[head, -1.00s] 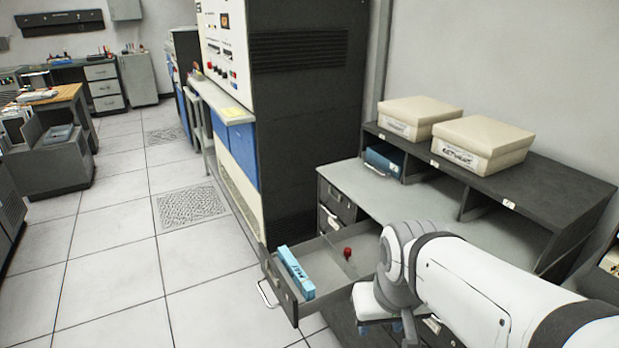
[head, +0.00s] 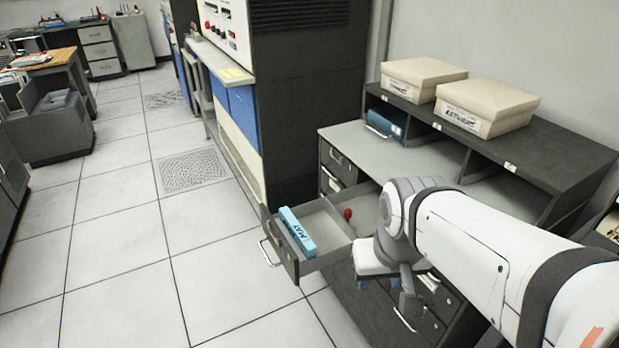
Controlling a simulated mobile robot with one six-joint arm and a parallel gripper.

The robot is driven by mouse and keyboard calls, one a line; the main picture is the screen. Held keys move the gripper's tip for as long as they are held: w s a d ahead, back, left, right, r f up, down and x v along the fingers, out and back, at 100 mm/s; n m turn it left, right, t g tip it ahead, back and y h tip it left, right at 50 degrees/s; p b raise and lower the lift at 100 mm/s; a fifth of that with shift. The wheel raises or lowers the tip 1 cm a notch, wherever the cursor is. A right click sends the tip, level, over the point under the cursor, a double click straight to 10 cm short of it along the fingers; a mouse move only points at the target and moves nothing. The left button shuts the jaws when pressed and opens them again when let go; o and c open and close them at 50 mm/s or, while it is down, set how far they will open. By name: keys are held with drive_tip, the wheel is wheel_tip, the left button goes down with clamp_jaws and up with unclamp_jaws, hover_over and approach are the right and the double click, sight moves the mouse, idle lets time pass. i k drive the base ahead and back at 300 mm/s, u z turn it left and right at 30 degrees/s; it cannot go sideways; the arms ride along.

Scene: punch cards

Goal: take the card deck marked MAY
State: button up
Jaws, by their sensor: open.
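The light-blue card deck marked MAY (head: 297,232) stands on edge in the open drawer (head: 325,225), against the inside of the drawer front. Its lettering shows on the side facing into the drawer. My gripper (head: 378,286) is to the right of the drawer and apart from the deck. It is open, with blue pads at its lower end and nothing seen between them. My wrist hides part of it and the drawer's back right part.
A small red object (head: 348,214) is farther back in the drawer. The desk (head: 375,150) has a blue binder-like box (head: 387,122) in a cubby and two cream boxes (head: 424,78) (head: 487,104) on its top shelf. The floor left of the drawer is clear.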

sight(303, 240)
drive_tip(key=z, duration=2.2)
drive_tip(key=k, duration=0.85)
drive_tip(key=u, duration=1.25)
drive_tip(key=i, duration=1)
drive_tip(key=u, duration=0.05)
